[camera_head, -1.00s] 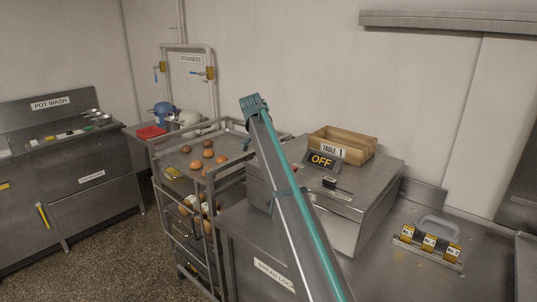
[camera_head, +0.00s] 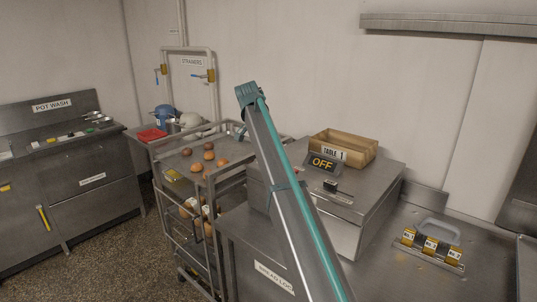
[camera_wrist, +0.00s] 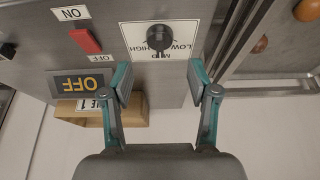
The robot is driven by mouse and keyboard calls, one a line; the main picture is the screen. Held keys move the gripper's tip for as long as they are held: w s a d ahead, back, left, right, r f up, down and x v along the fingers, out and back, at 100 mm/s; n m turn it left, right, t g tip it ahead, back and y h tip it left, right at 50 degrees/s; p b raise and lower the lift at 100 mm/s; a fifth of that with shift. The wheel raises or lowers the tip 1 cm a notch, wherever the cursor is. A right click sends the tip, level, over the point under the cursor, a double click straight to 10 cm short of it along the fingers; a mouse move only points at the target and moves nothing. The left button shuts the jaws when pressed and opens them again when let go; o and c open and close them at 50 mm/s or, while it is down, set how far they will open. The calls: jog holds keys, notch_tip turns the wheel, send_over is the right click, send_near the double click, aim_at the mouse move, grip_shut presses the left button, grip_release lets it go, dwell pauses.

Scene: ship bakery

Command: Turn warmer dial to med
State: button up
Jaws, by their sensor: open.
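The warmer is a steel box (camera_head: 335,230) with an OFF sign (camera_head: 323,163) on top. Its dial, a round black knob (camera_wrist: 158,38), sits on a white plate (camera_wrist: 187,57) in the wrist view. The plate reads LOW, MED and HIGH, upside down in the picture, with MED just below the knob.
A red switch (camera_wrist: 85,41) beside an ON label sits left of the dial in the wrist view, near the OFF sign. A wooden box (camera_head: 362,150) stands on the warmer. A steel rack (camera_head: 160,150) with rolls stands close on the left in the head view.

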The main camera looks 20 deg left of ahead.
jog(key=v, duration=0.6)
jog(key=shift+r, duration=0.2)
jog(key=shift+s, duration=0.1)
